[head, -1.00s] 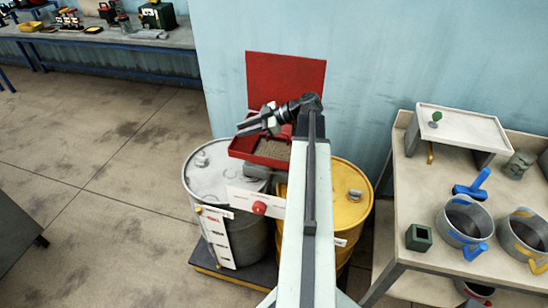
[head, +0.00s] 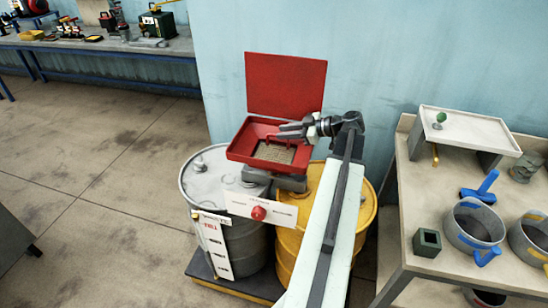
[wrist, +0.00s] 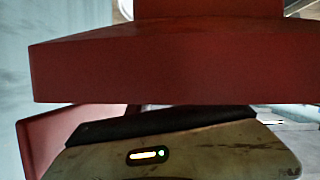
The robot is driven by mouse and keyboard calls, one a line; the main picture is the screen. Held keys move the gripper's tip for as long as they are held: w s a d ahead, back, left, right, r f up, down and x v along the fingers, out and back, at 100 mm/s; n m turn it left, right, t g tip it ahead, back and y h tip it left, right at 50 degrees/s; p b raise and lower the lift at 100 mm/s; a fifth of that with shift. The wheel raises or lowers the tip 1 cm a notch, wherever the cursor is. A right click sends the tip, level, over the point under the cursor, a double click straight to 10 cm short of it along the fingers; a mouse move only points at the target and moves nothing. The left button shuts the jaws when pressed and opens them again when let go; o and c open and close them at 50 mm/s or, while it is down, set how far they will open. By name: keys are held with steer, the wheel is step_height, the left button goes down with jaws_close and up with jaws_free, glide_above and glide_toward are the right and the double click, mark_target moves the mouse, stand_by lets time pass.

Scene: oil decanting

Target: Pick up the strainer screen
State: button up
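The strainer screen (head: 275,152) is a grey-brown mesh lying inside a red, open-topped tray (head: 240,150) on top of the drums. The tray's red lid (head: 286,84) stands raised behind it. My gripper (head: 277,131) is over the tray's right rear part, just beyond the mesh in the head view. Its two fingers look apart and point left, with nothing seen between them. In the wrist view a broad red wall (wrist: 155,65) fills the upper middle. Neither the fingers nor the mesh can be made out there.
A grey drum (head: 230,230) and a yellow drum (head: 290,245) stand below on a dark pallet. A label plate with a red knob (head: 258,213) is in front. A bench (head: 460,200) with pots and a small raised tray is at right. Open floor lies at left.

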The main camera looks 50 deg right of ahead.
mark_target(274, 135)
steer(key=b+x, duration=0.1)
steer(key=x, duration=0.1)
steer(key=b+x, duration=0.1)
steer(key=x, duration=0.2)
steer(key=shift+s+f, duration=0.2)
steer(key=shift+f, duration=0.05)
steer(key=shift+w+a, duration=0.15)
steer(key=shift+w, duration=0.05)
steer(key=shift+r, duration=0.1)
jaws_close()
stand_by(0.8)
